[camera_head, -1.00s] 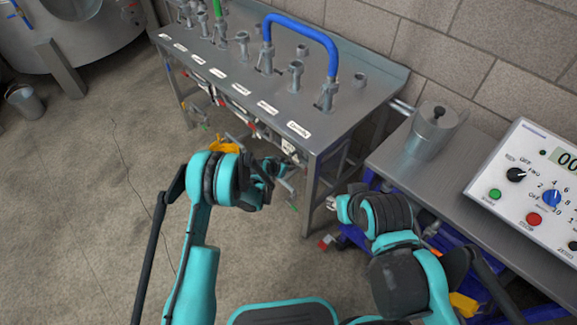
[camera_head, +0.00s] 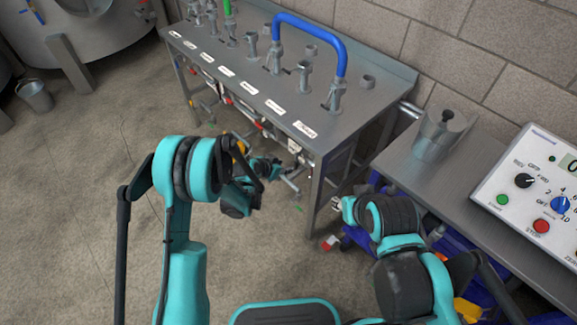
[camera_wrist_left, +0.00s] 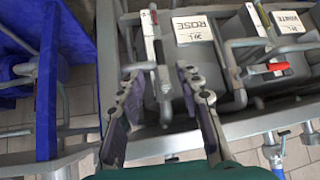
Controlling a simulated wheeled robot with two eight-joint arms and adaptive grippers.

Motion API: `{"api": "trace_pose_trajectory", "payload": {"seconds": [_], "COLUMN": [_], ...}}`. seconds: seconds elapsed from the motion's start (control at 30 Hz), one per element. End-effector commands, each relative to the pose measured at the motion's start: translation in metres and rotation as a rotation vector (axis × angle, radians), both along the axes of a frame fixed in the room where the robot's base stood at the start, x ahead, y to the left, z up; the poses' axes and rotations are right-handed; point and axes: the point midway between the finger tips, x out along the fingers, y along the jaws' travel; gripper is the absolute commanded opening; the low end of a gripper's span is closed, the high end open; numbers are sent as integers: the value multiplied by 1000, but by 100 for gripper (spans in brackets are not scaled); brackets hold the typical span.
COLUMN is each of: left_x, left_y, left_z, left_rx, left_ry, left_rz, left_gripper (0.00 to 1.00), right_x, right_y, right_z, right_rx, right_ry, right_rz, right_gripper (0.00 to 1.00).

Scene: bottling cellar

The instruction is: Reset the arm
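My left arm comes in from the left, bent at a teal and black elbow. Its gripper (camera_head: 293,178) is low in front of the near end of the grey steel bench (camera_head: 335,125), small and partly dark in the head view. In the left wrist view the two fingers (camera_wrist_left: 165,95) are apart. A metal lever shows between them, below the "ROSE" label (camera_wrist_left: 193,29); I cannot tell whether they touch it. My right arm is folded at the lower right. Its gripper (camera_head: 337,204) is small and mostly hidden by the arm, so its opening is unclear.
The bench carries pipe stubs, labels and a blue hose (camera_head: 312,29). To the right, a side table (camera_head: 405,170) holds a metal canister (camera_head: 437,135) and a control box (camera_head: 545,190), with blue crates below. A bucket (camera_head: 35,95) stands far left.

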Motion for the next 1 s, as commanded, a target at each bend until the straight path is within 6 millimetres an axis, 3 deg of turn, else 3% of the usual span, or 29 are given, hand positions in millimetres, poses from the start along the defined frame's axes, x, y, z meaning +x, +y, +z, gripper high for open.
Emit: {"api": "trace_pose_trajectory", "payload": {"seconds": [0.73, 0.87, 1.0], "left_x": [-7, -11, -25], "left_y": [7, 18, 44], "left_z": [12, 37, 89], "left_rx": [0, 3, 13], "left_ry": [1, 12, 38], "left_rz": [4, 34, 109], "left_gripper": [35, 35, 35], "right_x": [0, 0, 0], "right_y": [0, 0, 0], "right_z": [0, 0, 0], "right_rx": [0, 0, 0], "right_ry": [0, 0, 0], "right_rz": [0, 0, 0], "right_gripper": [35, 35, 35]}}
